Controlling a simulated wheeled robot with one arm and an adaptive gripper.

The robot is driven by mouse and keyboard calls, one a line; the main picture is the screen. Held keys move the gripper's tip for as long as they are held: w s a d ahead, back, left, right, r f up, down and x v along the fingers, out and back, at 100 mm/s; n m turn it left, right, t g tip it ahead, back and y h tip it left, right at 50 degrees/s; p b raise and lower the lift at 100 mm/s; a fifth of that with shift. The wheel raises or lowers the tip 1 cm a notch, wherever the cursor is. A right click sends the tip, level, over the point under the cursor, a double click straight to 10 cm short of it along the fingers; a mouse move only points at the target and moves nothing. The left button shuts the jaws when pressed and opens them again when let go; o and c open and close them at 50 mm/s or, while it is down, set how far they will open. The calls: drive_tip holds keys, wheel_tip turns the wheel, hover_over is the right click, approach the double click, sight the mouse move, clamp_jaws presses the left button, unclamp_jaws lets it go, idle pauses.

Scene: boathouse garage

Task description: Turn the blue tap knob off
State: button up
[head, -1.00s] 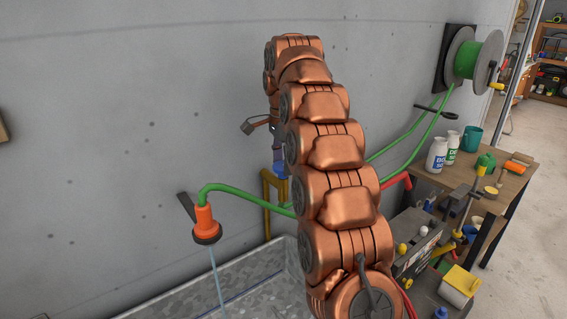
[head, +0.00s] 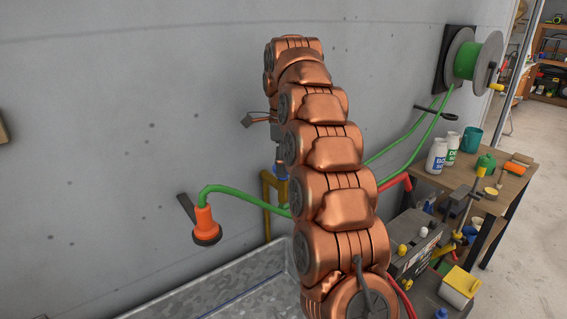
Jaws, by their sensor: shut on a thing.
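The blue tap knob (head: 281,172) shows as a small blue patch on top of the brass-yellow tap pipe (head: 267,189) against the grey wall. Most of it is hidden behind my copper arm. My gripper (head: 278,153) is mostly hidden behind the arm too; a dark part of it points down at the knob from above, and it is shut on the knob. A green hose (head: 240,195) runs to an orange nozzle (head: 204,221) on the left, which hangs over the metal trough (head: 225,285). No water comes from the nozzle.
A hose reel (head: 472,57) is on the wall at the upper right. A wooden bench (head: 500,200) with bottles and tools stands at the right, beside a grey toolbox (head: 415,258). The wall left of the arm is mostly clear.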

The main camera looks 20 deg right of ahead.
idle(0.4)
drive_tip(key=o, duration=1.2)
drive_tip(key=shift+c, duration=0.2)
